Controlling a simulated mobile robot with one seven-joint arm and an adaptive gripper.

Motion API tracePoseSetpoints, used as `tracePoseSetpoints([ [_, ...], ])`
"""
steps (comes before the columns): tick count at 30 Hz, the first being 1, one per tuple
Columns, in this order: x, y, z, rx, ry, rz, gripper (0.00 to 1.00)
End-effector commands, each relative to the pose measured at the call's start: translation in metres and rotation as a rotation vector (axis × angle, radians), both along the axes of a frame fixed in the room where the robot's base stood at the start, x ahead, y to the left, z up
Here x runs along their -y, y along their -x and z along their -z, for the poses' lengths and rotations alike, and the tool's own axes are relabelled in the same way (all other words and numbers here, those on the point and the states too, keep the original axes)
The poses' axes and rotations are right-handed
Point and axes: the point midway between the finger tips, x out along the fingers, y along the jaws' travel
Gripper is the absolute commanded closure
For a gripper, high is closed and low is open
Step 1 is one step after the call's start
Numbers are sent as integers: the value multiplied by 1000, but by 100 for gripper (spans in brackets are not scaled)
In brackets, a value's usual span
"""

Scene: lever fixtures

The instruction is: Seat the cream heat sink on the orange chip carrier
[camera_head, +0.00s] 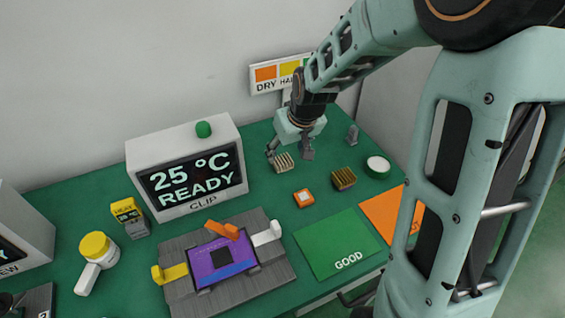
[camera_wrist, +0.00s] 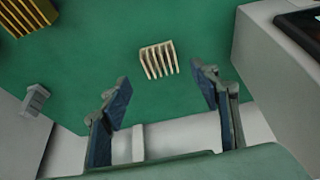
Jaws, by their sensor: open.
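The cream heat sink (camera_head: 284,163) is a small finned block standing on the green table, fins up. In the wrist view the cream heat sink (camera_wrist: 159,60) lies just beyond the fingertips, roughly midway between them. My gripper (camera_head: 289,153) is open and empty above and behind it; its two fingers also show in the wrist view (camera_wrist: 162,82), spread apart with a gap to the heat sink. The orange chip carrier (camera_head: 304,198) is a small orange square with a pale centre, lying on the table in front of the heat sink. It is out of the wrist view.
A gold finned heat sink (camera_head: 344,179) and a green-and-white round tub (camera_head: 377,166) stand to the right. A clip fixture (camera_head: 185,295) holds a purple board (camera_head: 222,259), with the display box (camera_head: 186,170) behind. Green (camera_head: 338,243) and orange (camera_head: 385,212) mats lie in front.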

Motion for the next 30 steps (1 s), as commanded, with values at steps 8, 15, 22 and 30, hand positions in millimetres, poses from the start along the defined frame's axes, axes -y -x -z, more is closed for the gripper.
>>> tracePoseSetpoints([
  [8,-4,-7,22,-1,0,-1,44],
  [15,-9,-17,51,-1,0,0,44],
  [22,-9,-20,55,2,0,1,44],
  [30,-9,-20,55,2,0,1,62],
])
